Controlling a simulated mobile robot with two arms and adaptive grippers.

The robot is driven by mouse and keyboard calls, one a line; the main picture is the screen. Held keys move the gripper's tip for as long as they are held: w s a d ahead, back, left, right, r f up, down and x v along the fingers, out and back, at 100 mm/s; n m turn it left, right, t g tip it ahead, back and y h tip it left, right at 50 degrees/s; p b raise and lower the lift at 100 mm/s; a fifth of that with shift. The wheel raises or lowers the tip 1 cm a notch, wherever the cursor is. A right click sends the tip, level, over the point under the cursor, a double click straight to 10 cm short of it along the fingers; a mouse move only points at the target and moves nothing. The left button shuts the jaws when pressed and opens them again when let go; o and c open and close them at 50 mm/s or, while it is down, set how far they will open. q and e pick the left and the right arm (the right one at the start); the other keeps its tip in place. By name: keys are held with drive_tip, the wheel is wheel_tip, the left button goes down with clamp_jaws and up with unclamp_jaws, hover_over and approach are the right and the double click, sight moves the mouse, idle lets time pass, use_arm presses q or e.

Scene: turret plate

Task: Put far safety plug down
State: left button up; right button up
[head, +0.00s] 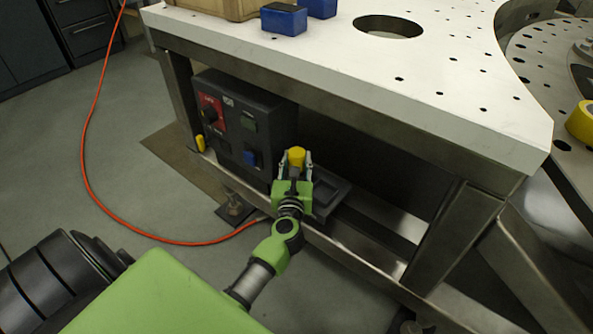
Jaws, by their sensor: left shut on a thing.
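A yellow plug (297,156) is held between the fingers of my left gripper (296,162). The gripper is shut on it, in front of the dark control box, near its right edge. A dark tray-like piece (330,198) lies just right of the gripper, under the table. A second small yellow piece (200,143) shows at the lower left of the control box (270,112). The box face has a red panel with a black knob (210,108) and a blue part (250,157). My right gripper is not in view.
The white perforated table (330,45) overhangs the box, with blue blocks (284,19) and a wooden box (215,8) on top. Steel legs and a lower rail (345,255) frame the space. An orange cable (84,150) runs over the floor at left.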

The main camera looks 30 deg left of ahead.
use_arm(q)
drive_tip(key=shift+w+a+f, duration=0.1)
drive_tip(key=shift+w+f, duration=0.05)
wheel_tip(320, 180, down, 2)
drive_tip(key=shift+w+a+f+b, duration=0.15)
drive_tip(key=shift+f+b, duration=0.1)
drive_tip(key=shift+b, duration=0.7)
drive_tip(key=shift+f+b, duration=0.3)
drive_tip(key=shift+f, duration=0.25)
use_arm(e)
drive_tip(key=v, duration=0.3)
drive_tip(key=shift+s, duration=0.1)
use_arm(q)
drive_tip(key=o, duration=1.3)
